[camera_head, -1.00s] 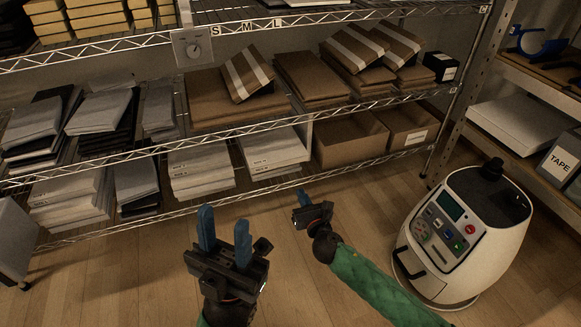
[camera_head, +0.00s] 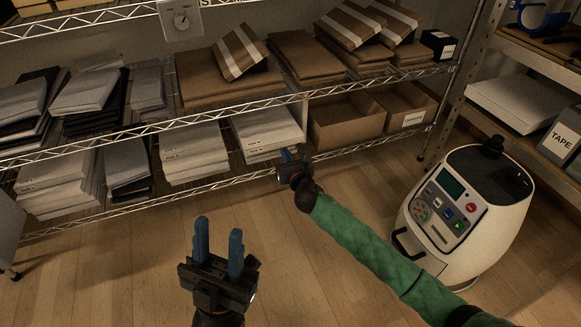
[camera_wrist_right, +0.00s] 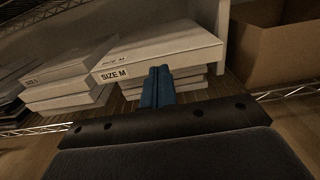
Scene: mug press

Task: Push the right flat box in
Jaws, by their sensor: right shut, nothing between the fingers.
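The right flat box (camera_head: 266,128) is white and tops the right-hand stack on the lower shelf. In the right wrist view the top box (camera_wrist_right: 165,52), marked SIZE M, juts out past the boxes below it. My right gripper (camera_head: 287,155) is shut and empty, at the front of this stack. In the wrist view its blue fingertips (camera_wrist_right: 157,85) show just below the top box's front edge; I cannot tell whether they touch it. My left gripper (camera_head: 219,235) is open and empty, low over the floor in front of the shelf.
Another white stack (camera_head: 195,153) stands to the left. An open cardboard box (camera_head: 347,122) stands to the right, past a white divider. The wire shelf edge (camera_head: 150,197) runs in front. A white wheeled machine (camera_head: 470,215) stands at right; the floor between is clear.

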